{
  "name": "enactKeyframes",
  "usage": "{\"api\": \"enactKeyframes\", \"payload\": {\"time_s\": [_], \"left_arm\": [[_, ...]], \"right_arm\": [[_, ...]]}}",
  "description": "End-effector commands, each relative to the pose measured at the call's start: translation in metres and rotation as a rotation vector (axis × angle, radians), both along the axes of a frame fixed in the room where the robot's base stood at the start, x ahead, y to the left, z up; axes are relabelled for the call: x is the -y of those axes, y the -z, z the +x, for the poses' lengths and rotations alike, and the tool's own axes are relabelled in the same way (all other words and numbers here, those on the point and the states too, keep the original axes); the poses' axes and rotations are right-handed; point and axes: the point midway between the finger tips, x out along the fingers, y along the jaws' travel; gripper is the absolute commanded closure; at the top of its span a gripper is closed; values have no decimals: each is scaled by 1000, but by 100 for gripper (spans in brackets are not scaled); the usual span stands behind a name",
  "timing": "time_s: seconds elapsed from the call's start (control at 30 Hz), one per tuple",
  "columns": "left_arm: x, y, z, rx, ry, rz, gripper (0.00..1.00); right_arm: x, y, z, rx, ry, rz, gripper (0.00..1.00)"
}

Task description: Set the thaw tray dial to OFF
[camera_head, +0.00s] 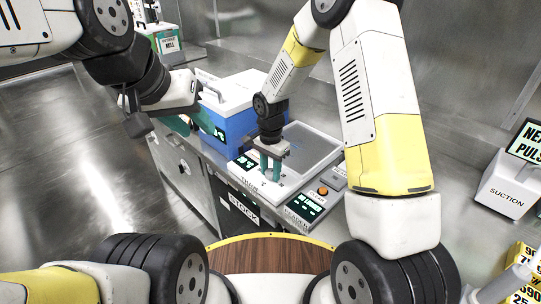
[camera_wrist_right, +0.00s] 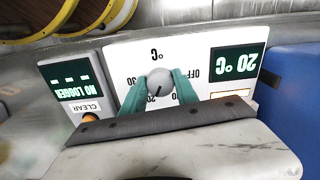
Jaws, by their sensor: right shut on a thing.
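The thaw tray (camera_head: 318,148) is a grey plate with a white front panel (camera_head: 250,181) on the bench. In the right wrist view its round grey dial (camera_wrist_right: 160,80) sits on the panel, seen upside down, with OFF, 20 and 30 printed around it. The dial's dark mark points towards the lower labels, near the 20, not at OFF. The panel display (camera_wrist_right: 236,62) reads 20 °C. My right gripper (camera_head: 270,172) is shut on the dial, one teal finger on each side. My left gripper (camera_head: 193,123) is open and empty beside the blue box.
A blue box (camera_head: 233,122) with a white lid stands left of the tray. A logger unit (camera_head: 306,207) with an orange CLEAR button adjoins the panel at the right. A suction unit (camera_head: 505,188) stands at the far right. Open floor lies at the left.

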Motion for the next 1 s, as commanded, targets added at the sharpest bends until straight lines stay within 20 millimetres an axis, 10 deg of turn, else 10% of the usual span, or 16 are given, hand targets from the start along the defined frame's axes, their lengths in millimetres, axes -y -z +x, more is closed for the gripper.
{"api": "enactKeyframes", "payload": {"time_s": [1.0], "left_arm": [[0, 0, 0, 0, 0, 0, 64]], "right_arm": [[2, -1, 0, 1, -854, 0, 100]]}}
